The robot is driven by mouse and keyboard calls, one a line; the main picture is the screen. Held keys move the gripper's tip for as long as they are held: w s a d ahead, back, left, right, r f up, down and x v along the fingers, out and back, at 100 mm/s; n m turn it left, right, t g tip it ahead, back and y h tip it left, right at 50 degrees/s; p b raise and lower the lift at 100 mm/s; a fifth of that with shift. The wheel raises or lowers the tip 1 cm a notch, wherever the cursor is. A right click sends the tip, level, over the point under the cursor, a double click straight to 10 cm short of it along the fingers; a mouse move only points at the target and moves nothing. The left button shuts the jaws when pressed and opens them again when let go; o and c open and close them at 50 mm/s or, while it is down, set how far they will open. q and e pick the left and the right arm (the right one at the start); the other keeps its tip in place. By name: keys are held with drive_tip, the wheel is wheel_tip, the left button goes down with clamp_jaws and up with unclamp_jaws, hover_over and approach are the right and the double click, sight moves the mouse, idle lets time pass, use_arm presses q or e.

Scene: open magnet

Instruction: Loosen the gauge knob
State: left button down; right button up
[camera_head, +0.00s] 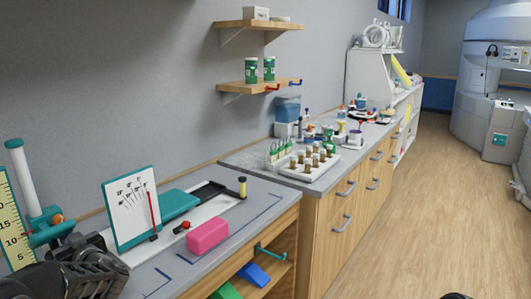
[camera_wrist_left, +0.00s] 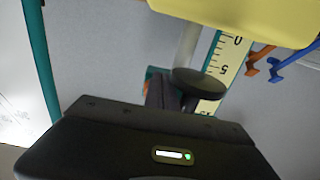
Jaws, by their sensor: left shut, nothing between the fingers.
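The gauge stands at the left edge of the head view. It has a pale yellow numbered scale (camera_head: 14,225), a white post (camera_head: 24,180) with a teal cap, and a teal clamp (camera_head: 44,234) with an orange round part (camera_head: 57,219). In the left wrist view a dark round knob-like disc (camera_wrist_left: 200,82) stands before the scale (camera_wrist_left: 222,65). My left gripper (camera_head: 70,245) is shut and empty, close to the clamp at the lower left. Its body hides part of the gauge's lower side; I cannot tell whether the fingers touch it.
A teal-framed chart (camera_head: 132,208) stands just right of the gauge. A pink block (camera_head: 208,234) and a black tray (camera_head: 215,192) lie on the counter. A rack of vials (camera_head: 308,165) is farther back. Wall shelves (camera_head: 257,86) hang above. The floor (camera_head: 410,220) at right is clear.

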use_arm(q)
drive_tip(key=shift+w+d+r+p, duration=0.1)
drive_tip(key=shift+w+r+p, duration=0.05)
drive_tip(key=shift+r+p, duration=0.45)
idle(0.4)
drive_tip(key=shift+w+d, duration=0.1)
idle(0.6)
drive_tip(key=shift+f, duration=0.45)
drive_tip(key=v, duration=0.6)
idle(0.4)
